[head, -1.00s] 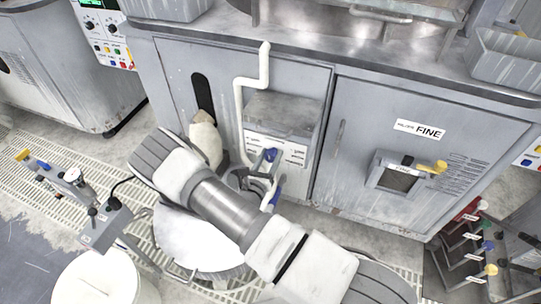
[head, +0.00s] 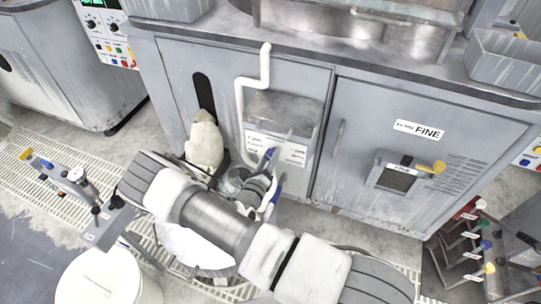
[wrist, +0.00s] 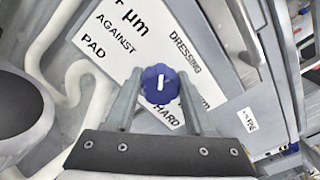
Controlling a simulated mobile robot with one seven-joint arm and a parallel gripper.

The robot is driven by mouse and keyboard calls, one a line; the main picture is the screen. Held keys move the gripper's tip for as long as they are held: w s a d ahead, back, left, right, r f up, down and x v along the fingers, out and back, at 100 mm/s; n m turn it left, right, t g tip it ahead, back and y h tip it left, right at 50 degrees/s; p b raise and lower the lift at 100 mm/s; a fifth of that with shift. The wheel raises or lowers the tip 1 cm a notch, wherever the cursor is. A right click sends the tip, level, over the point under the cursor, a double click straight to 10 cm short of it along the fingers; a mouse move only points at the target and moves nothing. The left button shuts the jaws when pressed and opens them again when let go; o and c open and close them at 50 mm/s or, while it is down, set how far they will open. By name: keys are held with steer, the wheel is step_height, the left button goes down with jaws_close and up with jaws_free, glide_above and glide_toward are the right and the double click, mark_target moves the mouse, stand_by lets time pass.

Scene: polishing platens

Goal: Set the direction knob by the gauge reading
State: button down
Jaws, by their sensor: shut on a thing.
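The blue direction knob (wrist: 160,84) sits on a white label panel in the wrist view. The panel reads "DRESSING AGAINST", "PAD" and "HARD", with µm figures partly hidden. The knob's white mark stands nearly upright in that picture. My gripper (wrist: 160,98) has one finger on each side of the knob and is shut on it. In the head view my gripper (head: 266,172) is in front of the grey box on the cabinet, mostly hidden by my wrist. A small round gauge (head: 76,174) stands on a fixture at the left; its reading is too small to tell.
A white pipe (head: 240,105) runs down beside the grey box (head: 285,108). A pale sack-like thing (head: 205,140) leans on the cabinet. A white bucket (head: 100,280) stands at bottom left. A rack with coloured knobs (head: 480,245) stands at right.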

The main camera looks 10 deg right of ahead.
steer(key=shift+f, duration=0.1)
steer(key=shift+c, duration=1.3)
jaws_free()
steer(key=p+v, duration=0.1)
steer(key=v, duration=1.6)
steer(key=shift+s, duration=0.25)
steer(key=shift+a, duration=0.1)
steer(key=s+d+r+m+g+p, duration=0.1)
steer(key=d+r+m+g+p, duration=0.15)
steer(key=r+m+g, duration=0.4)
steer(key=s+d+r+m+g+h+p, duration=0.1)
steer(key=d+r+m+g, duration=0.25)
steer(key=r+m, duration=0.55)
steer(key=s+d+r+m+g+p, duration=0.1)
steer(key=d+r+m+g+p, duration=0.15)
steer(key=r+m+g, duration=0.55)
steer(key=s+r+m+t+y+p, duration=0.1)
steer(key=s+r+m+t+y, duration=0.2)
steer(key=r+m, duration=0.2)
steer(key=s+r+m+t+y+p, duration=0.2)
steer(key=s+r+m+y, duration=0.1)
steer(key=r, duration=0.9)
steer(key=s+d+r+m+t+y+p, duration=0.1)
steer(key=s+r+m+t+y, duration=0.2)
steer(key=r+m, duration=0.4)
steer(key=shift+s+r+t+y, duration=0.3)
steer(key=shift+s+r+y, duration=0.3)
steer(key=shift+r+y, duration=0.3)
